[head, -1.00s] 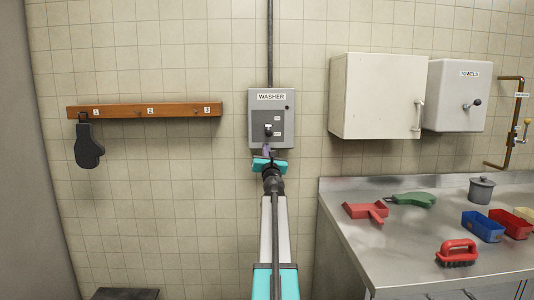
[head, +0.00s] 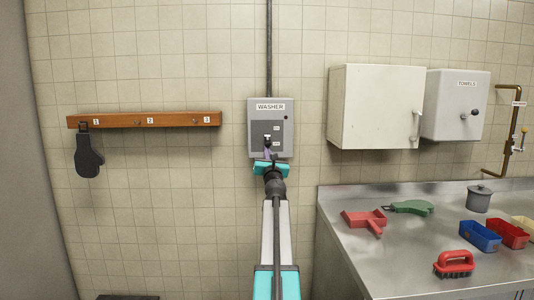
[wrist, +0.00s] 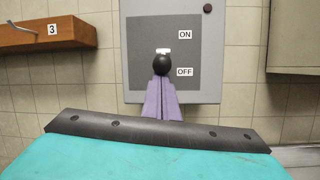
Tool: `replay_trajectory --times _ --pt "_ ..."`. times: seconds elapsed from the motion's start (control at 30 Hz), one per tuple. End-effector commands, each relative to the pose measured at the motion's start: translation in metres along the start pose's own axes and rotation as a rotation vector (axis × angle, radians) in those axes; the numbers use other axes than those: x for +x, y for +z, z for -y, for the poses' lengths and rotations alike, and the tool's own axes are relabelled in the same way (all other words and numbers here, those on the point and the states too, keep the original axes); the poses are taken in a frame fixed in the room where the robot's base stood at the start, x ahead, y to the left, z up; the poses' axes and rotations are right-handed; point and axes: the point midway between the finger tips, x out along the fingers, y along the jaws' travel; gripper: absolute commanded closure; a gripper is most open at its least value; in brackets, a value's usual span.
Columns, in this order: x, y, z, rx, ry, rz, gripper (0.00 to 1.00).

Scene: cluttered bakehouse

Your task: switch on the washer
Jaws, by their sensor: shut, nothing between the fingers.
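The washer switch box (head: 285,150) is a grey box on the tiled wall, labelled WASHER, straight ahead of my arm. Its lever has a black round knob (wrist: 162,65) with a white piece just above it. The knob is low on the dark panel, close to the height of the OFF label (wrist: 185,72) and below the ON label (wrist: 185,34). A small dark red lamp (wrist: 207,8) looks unlit. My gripper (wrist: 161,84), with purple fingers, is shut and empty directly below the knob. It also shows in the head view (head: 268,156). I cannot tell whether the fingertips touch the knob.
A wooden hook rail (head: 140,119) with a dark mitt (head: 88,160) hangs at left. A white cabinet (head: 375,105) and a towels box (head: 455,105) are at right. Below them a steel counter (head: 400,255) holds a red scoop, a brush and bins. Wall around the box is clear.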

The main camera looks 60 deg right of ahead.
Motion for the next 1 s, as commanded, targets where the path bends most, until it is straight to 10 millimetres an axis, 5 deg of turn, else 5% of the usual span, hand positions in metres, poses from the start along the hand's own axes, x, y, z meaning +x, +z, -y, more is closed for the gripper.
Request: replay_trajectory --times 1.0 --pt "-0.0069 0.0071 0.0066 0.003 -0.007 -0.036 1.00"
